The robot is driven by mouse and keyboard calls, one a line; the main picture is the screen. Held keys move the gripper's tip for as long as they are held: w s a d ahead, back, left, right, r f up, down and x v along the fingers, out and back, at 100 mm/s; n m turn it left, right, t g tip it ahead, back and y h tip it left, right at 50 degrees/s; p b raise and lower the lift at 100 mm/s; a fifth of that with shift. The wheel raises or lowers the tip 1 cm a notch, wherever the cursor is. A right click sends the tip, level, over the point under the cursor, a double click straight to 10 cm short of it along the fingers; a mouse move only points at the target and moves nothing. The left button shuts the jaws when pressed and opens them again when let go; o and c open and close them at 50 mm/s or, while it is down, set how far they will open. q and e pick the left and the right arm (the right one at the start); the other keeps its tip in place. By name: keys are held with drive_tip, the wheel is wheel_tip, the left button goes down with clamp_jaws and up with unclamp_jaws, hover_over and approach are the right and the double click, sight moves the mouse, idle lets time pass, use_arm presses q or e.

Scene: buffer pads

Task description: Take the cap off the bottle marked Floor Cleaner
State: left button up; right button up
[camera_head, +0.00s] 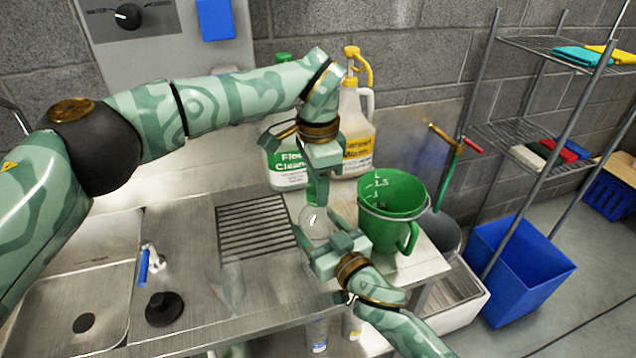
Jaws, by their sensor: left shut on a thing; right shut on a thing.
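The Floor Cleaner bottle (288,178), white with a green label, stands upright at the back of the counter, partly hidden behind my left arm. Its green top (283,57) shows just above that arm. My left gripper (318,194) points down in front of the bottle, apart from its top. It is shut at the upper end of a clear round vessel (316,222); exactly what it grips is hidden by its fingers. My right gripper (321,230) is below, coming from the lower right, shut on the clear vessel's body.
A yellow-labelled bottle (356,125) with a yellow pump stands right of the Floor Cleaner. A green bucket (390,215) is close to my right gripper. A drain grate (250,235), a sink (50,315) and a clear cup (228,282) are left. A wire shelf (510,130) stands right.

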use_arm(q)
drive_tip(key=shift+r, duration=0.15)
idle(0.5)
drive_tip(key=shift+r, duration=0.95)
drive_tip(key=shift+r, duration=2.05)
use_arm(e)
drive_tip(key=o, duration=2)
drive_tip(key=shift+c, duration=0.2)
